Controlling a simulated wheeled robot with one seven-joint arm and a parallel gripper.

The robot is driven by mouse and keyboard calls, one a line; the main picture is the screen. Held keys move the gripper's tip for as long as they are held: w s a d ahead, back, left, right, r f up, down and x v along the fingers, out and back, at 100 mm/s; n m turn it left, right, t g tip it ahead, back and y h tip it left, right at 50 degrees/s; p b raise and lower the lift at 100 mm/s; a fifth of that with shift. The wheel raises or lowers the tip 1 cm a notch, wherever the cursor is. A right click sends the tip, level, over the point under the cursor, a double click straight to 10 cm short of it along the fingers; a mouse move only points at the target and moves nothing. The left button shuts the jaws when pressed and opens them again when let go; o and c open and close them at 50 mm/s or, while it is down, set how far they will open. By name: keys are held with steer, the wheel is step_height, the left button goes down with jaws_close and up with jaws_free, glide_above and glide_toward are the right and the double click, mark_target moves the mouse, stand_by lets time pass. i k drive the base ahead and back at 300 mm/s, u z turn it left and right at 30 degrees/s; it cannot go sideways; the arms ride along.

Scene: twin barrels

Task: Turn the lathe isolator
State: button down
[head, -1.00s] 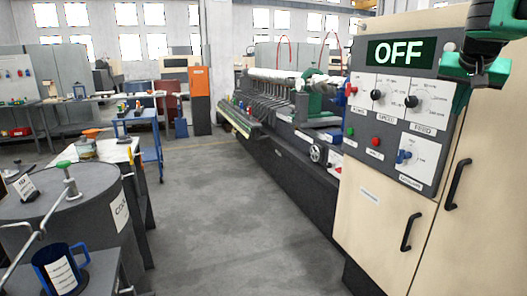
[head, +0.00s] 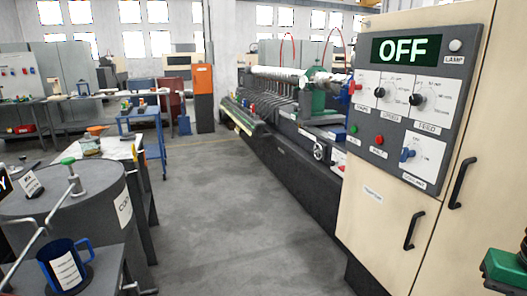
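The lathe's control cabinet (head: 385,235) stands at the right in the head view. Its dark panel carries a display (head: 402,49) that reads OFF. Below it are a red knob (head: 355,90) at the left edge, two black knobs (head: 380,92) on white plates, and a blue knob (head: 407,154) lower down. The small labels are too blurred to tell surely which is the isolator. A green and black part of my arm (head: 507,271) shows at the lower right edge, apart from the panel. Its fingertips cannot be made out.
Green and red buttons (head: 379,140) sit beside the blue knob, and a pale lamp (head: 456,45) beside the display. Black door handles (head: 461,183) stick out below. The lathe (head: 290,135) runs back leftward. A drum (head: 75,225) and blue mug (head: 64,264) stand left. The middle floor is clear.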

mark_target(352, 87)
steer(key=u, duration=1.05)
steer(key=i, duration=0.95)
steer(key=z, duration=1.05)
